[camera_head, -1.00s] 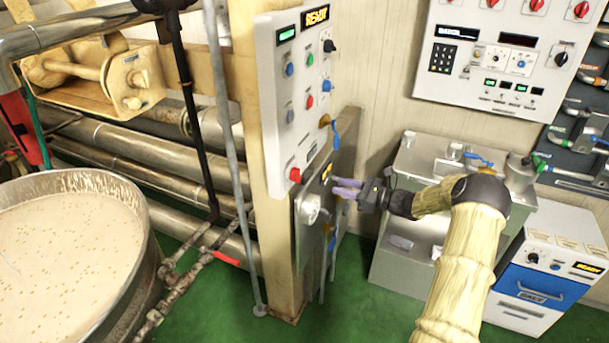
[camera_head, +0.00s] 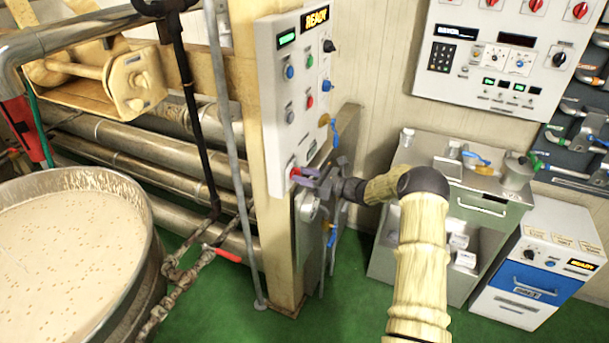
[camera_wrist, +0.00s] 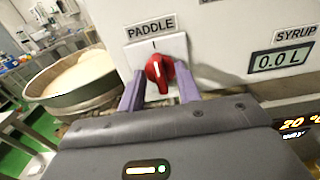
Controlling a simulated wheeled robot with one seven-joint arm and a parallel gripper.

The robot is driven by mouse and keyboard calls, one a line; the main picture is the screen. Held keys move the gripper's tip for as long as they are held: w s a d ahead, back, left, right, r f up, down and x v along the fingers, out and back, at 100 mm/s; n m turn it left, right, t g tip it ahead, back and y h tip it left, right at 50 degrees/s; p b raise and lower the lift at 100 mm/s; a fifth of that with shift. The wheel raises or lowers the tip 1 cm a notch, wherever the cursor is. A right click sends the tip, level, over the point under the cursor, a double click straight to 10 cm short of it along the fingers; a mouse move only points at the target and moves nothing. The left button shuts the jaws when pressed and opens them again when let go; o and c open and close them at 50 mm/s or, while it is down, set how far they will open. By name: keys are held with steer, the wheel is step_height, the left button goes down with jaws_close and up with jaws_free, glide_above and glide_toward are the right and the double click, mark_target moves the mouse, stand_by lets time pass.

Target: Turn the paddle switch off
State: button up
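The paddle switch is a red rotary knob (camera_wrist: 160,70) on a white plate under the label PADDLE. Its ridge looks near upright, below a short mark on the plate. In the head view the red knob (camera_head: 293,171) is at the lower part of the white control panel (camera_head: 297,110), partly behind the fingers. My gripper (camera_wrist: 160,85) has purple fingers, one on each side of the knob, spread apart. They look very close to its sides; I cannot tell whether they touch. My gripper (camera_head: 304,175) reaches the panel from the right.
A SYRUP display (camera_wrist: 283,58) reading 0.0 L is right of the knob. Buttons sit above it on the panel. A round kettle of pale mix (camera_head: 70,240) stands at left. A steel cabinet (camera_head: 480,215) and a blue-fronted unit (camera_head: 535,285) stand at right.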

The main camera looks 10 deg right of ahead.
jaws_close()
steer(key=shift+f+n+b, duration=0.15)
steer(key=shift+n+b, duration=0.25)
steer(key=shift+b, duration=0.4)
steer(key=n+b, duration=0.5)
steer(key=b, duration=0.4)
steer(key=n+b, duration=0.6)
steer(key=b, duration=0.3)
steer(key=n+b, duration=0.6)
steer(key=b, duration=0.3)
steer(key=shift+s+a+f+b, duration=0.1)
steer(key=shift+s+f+b, duration=0.1)
steer(key=shift+f+b, duration=0.15)
steer(key=shift+r, duration=0.15)
